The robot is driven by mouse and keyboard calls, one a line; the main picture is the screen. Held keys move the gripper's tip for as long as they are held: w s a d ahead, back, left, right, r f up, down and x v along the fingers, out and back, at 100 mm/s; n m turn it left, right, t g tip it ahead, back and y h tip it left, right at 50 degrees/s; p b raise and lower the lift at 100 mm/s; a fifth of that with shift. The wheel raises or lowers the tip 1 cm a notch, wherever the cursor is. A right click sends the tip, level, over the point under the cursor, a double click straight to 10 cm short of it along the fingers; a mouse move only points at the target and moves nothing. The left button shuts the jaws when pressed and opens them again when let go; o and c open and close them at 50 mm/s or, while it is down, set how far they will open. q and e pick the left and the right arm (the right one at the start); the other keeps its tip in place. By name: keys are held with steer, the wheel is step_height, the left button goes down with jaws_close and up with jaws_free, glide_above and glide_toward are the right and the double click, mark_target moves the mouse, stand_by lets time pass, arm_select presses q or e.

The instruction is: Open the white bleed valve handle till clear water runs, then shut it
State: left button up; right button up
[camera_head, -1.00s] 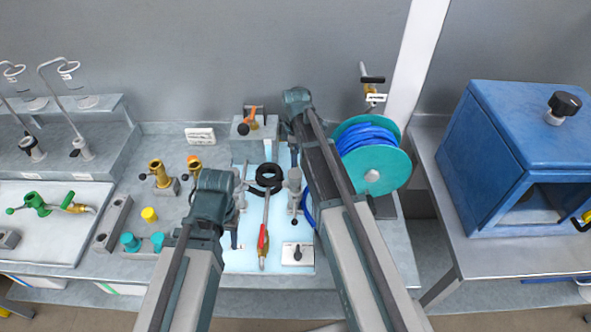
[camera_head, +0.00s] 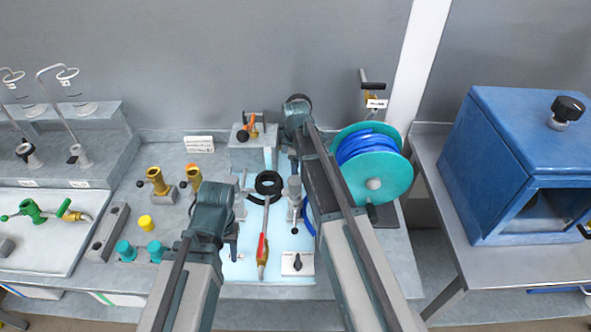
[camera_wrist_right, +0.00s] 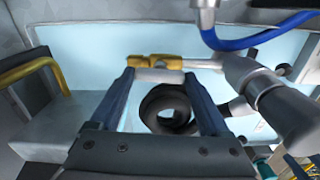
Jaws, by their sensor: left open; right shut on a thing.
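In the right wrist view, a short white handle (camera_wrist_right: 158,76) sits under a brass valve body (camera_wrist_right: 155,61). The two fingers of my right gripper (camera_wrist_right: 160,80) are shut on this white handle. In the head view my right arm hides the handle and most of that gripper. My left gripper (camera_head: 212,245) is open and empty above the bench, left of the lit pale tray (camera_head: 277,240). No running water is clearly visible in either view.
A black ring (camera_wrist_right: 167,108) lies below the right fingers. A red-and-brass tool (camera_head: 262,252) lies on the tray. A teal reel of blue hose (camera_head: 374,186) stands close to the right arm. An orange-handled valve (camera_head: 247,131) sits on a grey block behind.

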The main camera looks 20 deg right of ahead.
steer(key=shift+m, duration=0.3)
steer(key=m, duration=0.3)
steer(key=shift+m, duration=0.4)
steer(key=m, duration=0.4)
steer(key=shift+m, duration=0.3)
steer(key=m, duration=0.4)
steer(key=shift+m, duration=2.1)
steer(key=o, duration=1.2)
arm_select(q)
steer(key=shift+r, duration=0.2)
arm_select(e)
steer(key=shift+r, duration=0.15)
